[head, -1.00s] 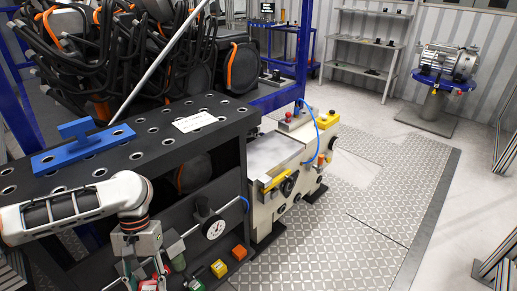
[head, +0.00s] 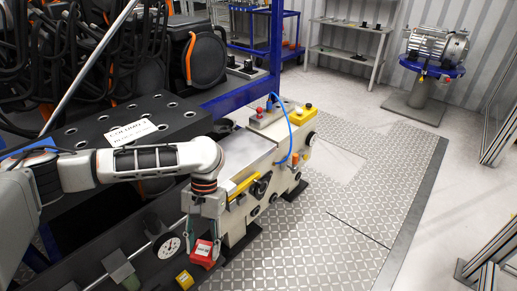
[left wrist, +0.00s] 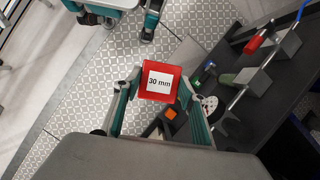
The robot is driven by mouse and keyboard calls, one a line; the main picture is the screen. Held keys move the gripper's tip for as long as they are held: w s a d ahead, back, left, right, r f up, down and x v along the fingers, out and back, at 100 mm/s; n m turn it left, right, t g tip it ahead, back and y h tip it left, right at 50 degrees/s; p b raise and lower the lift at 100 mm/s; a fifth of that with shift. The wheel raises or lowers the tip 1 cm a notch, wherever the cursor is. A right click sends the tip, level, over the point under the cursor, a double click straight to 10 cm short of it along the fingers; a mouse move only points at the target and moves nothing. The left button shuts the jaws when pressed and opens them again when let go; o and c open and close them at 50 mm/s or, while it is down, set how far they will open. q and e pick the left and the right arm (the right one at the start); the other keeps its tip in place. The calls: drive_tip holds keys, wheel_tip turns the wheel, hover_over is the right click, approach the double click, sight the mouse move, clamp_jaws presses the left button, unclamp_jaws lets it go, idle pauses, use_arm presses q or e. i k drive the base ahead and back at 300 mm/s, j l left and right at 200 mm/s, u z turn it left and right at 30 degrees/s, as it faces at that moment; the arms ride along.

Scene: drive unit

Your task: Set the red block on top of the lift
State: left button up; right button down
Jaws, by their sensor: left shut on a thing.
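My left gripper (head: 204,238) hangs fingers down from the arm at the lower middle of the head view. It is shut on the red block (head: 203,253), which sits between the fingertips in the air. In the left wrist view the red block (left wrist: 160,84) carries a white "30 mm" label, with one teal finger of the left gripper (left wrist: 160,100) on each side. A cream machine (head: 241,215) with a flat grey top plate (head: 246,152) stands beyond the gripper; I cannot tell surely whether this is the lift.
A black perforated bench (head: 85,135) with a white sign lies behind my arm. A blue hose (head: 290,128) arches over the machine's right end. The checkered floor plate (head: 335,235) is clear.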

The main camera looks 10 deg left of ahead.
sight(235, 156)
drive_tip(key=i+l+z, duration=0.3)
drive_tip(key=i, duration=0.15)
drive_tip(key=i+z, duration=0.35)
drive_tip(key=i+l+u, duration=0.1)
drive_tip(key=i+u, duration=0.25)
drive_tip(key=i, duration=0.2)
drive_tip(key=i+l+u, duration=0.35)
drive_tip(key=i, duration=0.2)
drive_tip(key=i+l+u, duration=0.25)
drive_tip(key=i+u, duration=0.25)
drive_tip(key=i+l+u, duration=0.2)
drive_tip(key=l+u, duration=0.3)
drive_tip(key=i+l+u, duration=0.25)
drive_tip(key=l+u, duration=0.25)
drive_tip(key=i+j, duration=0.25)
drive_tip(key=j, duration=0.2)
drive_tip(key=u, duration=0.05)
